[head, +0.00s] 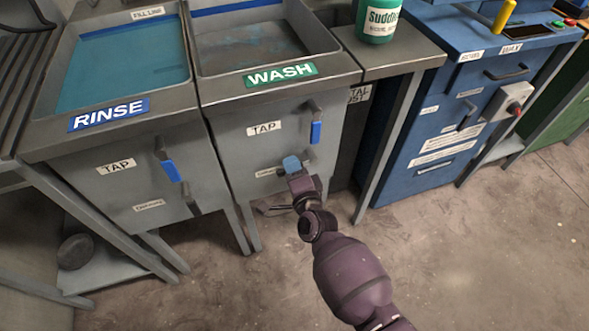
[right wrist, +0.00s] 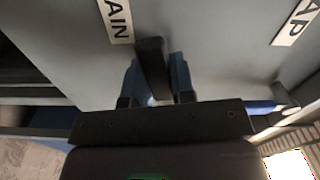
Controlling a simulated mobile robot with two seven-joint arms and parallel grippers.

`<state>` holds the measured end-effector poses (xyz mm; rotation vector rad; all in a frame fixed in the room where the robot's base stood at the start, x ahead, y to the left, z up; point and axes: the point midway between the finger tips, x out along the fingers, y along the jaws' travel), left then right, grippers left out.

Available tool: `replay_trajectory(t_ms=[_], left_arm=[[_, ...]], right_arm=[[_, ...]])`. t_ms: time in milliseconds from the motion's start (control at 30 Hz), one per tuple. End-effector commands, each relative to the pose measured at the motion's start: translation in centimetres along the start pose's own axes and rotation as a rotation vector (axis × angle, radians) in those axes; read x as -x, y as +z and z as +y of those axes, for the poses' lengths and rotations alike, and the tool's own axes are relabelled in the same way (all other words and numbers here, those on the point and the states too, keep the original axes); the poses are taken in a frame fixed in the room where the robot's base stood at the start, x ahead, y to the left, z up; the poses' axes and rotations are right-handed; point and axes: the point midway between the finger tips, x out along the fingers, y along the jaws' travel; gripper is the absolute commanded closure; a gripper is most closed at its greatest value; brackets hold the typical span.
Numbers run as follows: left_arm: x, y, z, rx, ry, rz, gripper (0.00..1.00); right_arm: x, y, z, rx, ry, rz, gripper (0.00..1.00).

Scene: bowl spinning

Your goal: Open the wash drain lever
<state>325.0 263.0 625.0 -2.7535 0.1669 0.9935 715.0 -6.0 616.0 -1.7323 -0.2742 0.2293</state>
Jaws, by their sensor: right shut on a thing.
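The wash basin (head: 225,113) has a white TAP label and a blue-handled tap lever (head: 316,131) on its front. The wash drain lever (right wrist: 152,68) is a dark handle below the drain label (right wrist: 117,20), which is partly cut off in the right wrist view. My right gripper (head: 292,165) is at the lower front of the wash basin. In the right wrist view its two blue fingers (right wrist: 155,84) are on either side of the dark lever, closed on it. The gripper mostly hides the lever in the head view. My left gripper is out of view.
The rinse basin (head: 54,140) with blue water stands to the left, with its own blue tap lever (head: 170,171). A green bottle (head: 379,20) stands on the counter at right. A blue cabinet (head: 432,125) is farther right. The floor in front is clear.

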Motion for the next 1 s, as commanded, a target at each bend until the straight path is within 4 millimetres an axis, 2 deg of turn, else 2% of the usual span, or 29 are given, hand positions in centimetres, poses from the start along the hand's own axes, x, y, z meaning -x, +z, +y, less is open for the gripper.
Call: replay_trajectory(t_ms=[400,933,967,1000], left_arm=[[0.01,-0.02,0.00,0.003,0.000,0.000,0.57],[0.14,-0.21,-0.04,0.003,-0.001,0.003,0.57],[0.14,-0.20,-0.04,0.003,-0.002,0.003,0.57],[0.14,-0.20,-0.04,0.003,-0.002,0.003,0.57]], right_arm=[[-0.03,-0.05,-1.00,-0.174,-0.001,-0.001,1.00],[-0.06,-0.07,-1.15,-0.200,-0.001,-0.001,1.00],[-0.06,-0.06,-1.16,-0.200,-0.001,0.000,0.72],[-0.06,-0.07,-1.16,-0.199,-0.002,0.000,0.66]])
